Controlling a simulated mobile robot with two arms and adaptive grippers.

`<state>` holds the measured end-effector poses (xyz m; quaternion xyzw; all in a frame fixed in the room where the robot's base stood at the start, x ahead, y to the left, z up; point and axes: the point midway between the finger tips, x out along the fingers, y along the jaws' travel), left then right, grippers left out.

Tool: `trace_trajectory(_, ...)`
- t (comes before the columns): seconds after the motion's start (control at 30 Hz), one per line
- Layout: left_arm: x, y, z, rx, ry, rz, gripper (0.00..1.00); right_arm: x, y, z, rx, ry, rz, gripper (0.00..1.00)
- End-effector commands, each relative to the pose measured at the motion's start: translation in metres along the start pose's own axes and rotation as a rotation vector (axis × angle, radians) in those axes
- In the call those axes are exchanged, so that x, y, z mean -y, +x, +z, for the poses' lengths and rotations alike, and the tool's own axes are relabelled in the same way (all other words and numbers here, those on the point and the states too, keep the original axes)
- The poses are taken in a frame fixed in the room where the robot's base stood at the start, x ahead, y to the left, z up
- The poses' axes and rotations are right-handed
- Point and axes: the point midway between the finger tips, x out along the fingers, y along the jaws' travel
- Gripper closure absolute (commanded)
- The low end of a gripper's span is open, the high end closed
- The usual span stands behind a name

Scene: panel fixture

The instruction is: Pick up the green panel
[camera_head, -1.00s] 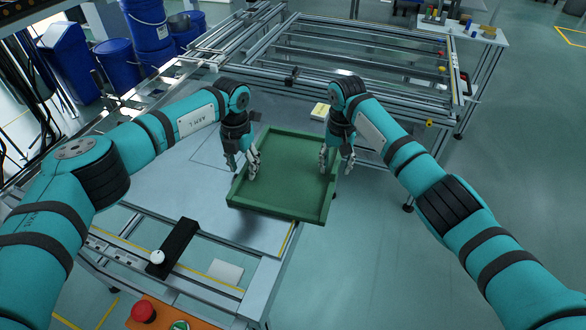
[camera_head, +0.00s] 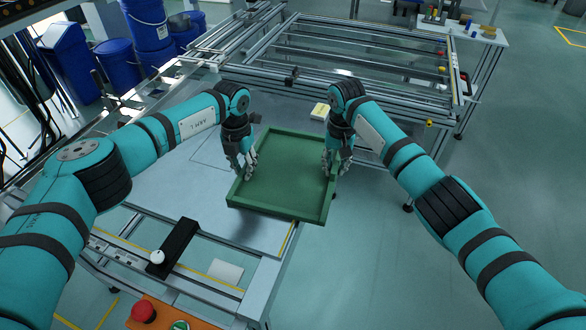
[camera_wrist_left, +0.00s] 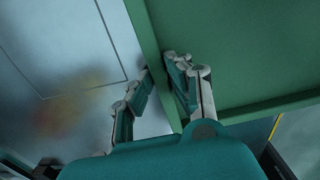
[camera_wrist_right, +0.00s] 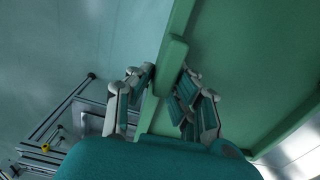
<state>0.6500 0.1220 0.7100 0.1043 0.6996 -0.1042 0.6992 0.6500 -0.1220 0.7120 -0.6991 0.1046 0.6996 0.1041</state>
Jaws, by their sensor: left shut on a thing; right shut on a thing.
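The green panel (camera_head: 283,183) is a shallow tray with raised rims, above the right part of the metal table in the head view. My left gripper (camera_head: 244,174) is shut on its left rim. In the left wrist view one finger is on each side of that rim (camera_wrist_left: 152,42), around my left gripper (camera_wrist_left: 160,78). My right gripper (camera_head: 334,170) is shut on the right rim. In the right wrist view its fingers (camera_wrist_right: 160,80) straddle the rim (camera_wrist_right: 176,48). Whether the panel touches the table is hard to tell; a shadow lies below its front edge.
The metal table (camera_head: 165,190) is bare left of the panel. Open floor (camera_head: 400,270) lies right.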

Motion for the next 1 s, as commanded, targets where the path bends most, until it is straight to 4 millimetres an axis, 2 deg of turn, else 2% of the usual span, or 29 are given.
trace_trajectory(0.37,0.001,-0.004,0.001,0.002,0.000,-0.001,1.00,0.001,-0.004,0.000,-0.002,-0.001,-0.003,1.00)
trace_trajectory(0.8,0.001,-0.046,0.000,0.001,0.001,-0.002,1.00,0.001,-0.047,0.000,-0.002,-0.001,-0.003,1.00)
trace_trajectory(1.0,0.001,-0.052,0.000,0.001,0.001,-0.002,1.00,0.001,-0.052,0.000,-0.001,-0.001,-0.002,1.00)
